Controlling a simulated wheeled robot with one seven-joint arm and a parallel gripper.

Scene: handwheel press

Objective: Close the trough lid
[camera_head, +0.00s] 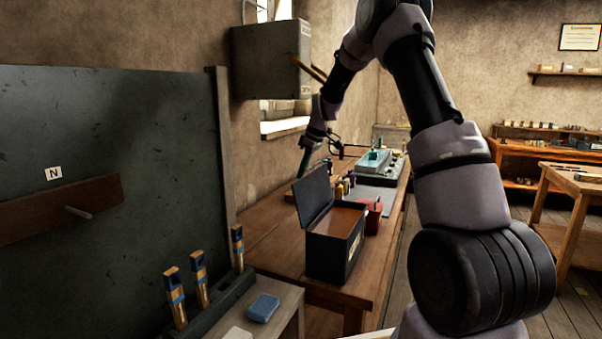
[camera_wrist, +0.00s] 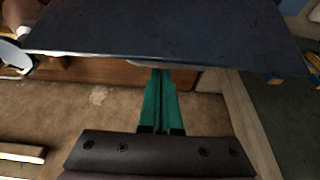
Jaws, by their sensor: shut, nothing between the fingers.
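The trough (camera_head: 332,255) is a dark box on the wooden bench, with a brownish surface visible inside. Its lid (camera_head: 313,194) stands open, tilted up along the trough's left side. My gripper (camera_head: 303,168) is at the far side of the lid, near its upper edge, with teal fingers pointing down. In the wrist view the lid (camera_wrist: 165,30) is a wide dark panel across the top. The shut, empty fingers (camera_wrist: 160,76) reach to its near edge, where a rim overlaps the tips. I cannot tell whether they touch it.
A red object (camera_head: 373,216) and several small bottles stand just beyond the trough. The workbench (camera_head: 262,238) runs along the wall, with bare wood left of the trough. A blue block (camera_head: 262,307) lies on a nearer stand. A grey cabinet (camera_head: 268,60) hangs above the bench.

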